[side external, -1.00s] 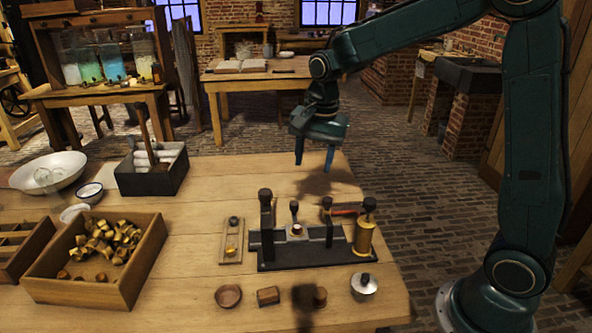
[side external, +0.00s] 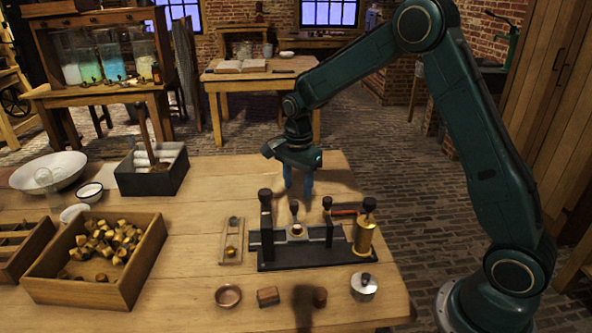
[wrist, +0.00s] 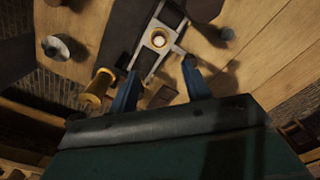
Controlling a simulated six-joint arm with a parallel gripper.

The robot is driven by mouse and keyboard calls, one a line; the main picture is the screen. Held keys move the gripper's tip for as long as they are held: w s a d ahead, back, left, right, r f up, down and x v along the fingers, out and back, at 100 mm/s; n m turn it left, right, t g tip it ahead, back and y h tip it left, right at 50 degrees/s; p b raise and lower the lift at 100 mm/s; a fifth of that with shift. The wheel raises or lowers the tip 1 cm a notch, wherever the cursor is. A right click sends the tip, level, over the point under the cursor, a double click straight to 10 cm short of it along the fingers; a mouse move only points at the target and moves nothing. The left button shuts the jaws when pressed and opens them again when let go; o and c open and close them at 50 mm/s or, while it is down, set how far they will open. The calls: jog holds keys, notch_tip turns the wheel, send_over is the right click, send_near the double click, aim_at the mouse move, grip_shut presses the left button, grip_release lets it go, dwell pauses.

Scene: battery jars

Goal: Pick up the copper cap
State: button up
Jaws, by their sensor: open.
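My gripper (side external: 298,188) is open and empty, its two blue fingers pointing down above the back of the black fixture (side external: 275,262). A small copper-coloured ring or cap with a pale centre (side external: 296,230) sits in the middle of the fixture, below and in front of the fingers. In the wrist view it shows as a gold ring (wrist: 158,40) just beyond the gap between the fingertips (wrist: 161,66). Brass and copper-coloured caps (side external: 103,240) lie in a wooden box at left. I cannot tell for certain which piece is the copper cap.
Black posts and a brass cylinder (side external: 364,238) rise from the fixture. A slotted board (side external: 231,240) lies to its left. A copper dish (side external: 228,296), a brown block (side external: 268,296), a dark knob (side external: 320,297) and a metal pot (side external: 364,285) line the front.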

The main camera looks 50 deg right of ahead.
notch_tip(320, 180, down, 8)
jog(key=shift+r, duration=0.2)
jog(key=shift+a+f, duration=0.2)
jog(key=shift+f, duration=2.4)
grip_shut()
jog(key=shift+r, duration=0.15)
notch_tip(320, 180, up, 20)
